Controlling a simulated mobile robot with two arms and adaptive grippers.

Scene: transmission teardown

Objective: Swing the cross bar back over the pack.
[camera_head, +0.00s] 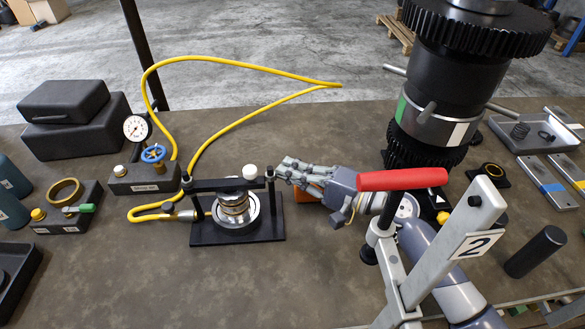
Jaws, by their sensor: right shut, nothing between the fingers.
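The dark cross bar (215,185) runs between the two posts of a black press fixture (205,237), passing across the top of the pack. A white knob (250,172) stands on the bar near its right end. The pack (234,211) is a short stack of metal rings on a round plate in the fixture. My right gripper (281,170) is shut and empty, with its fingertips just right of the bar's right end. I cannot tell whether they touch it. My left gripper is not in view.
A yellow hose (236,60) loops from the fixture to a gauge block (145,178) on the left. A tall black gear assembly (455,75) stands at right. A red-handled lever stand (402,180) is in the right foreground. The table front is clear at centre.

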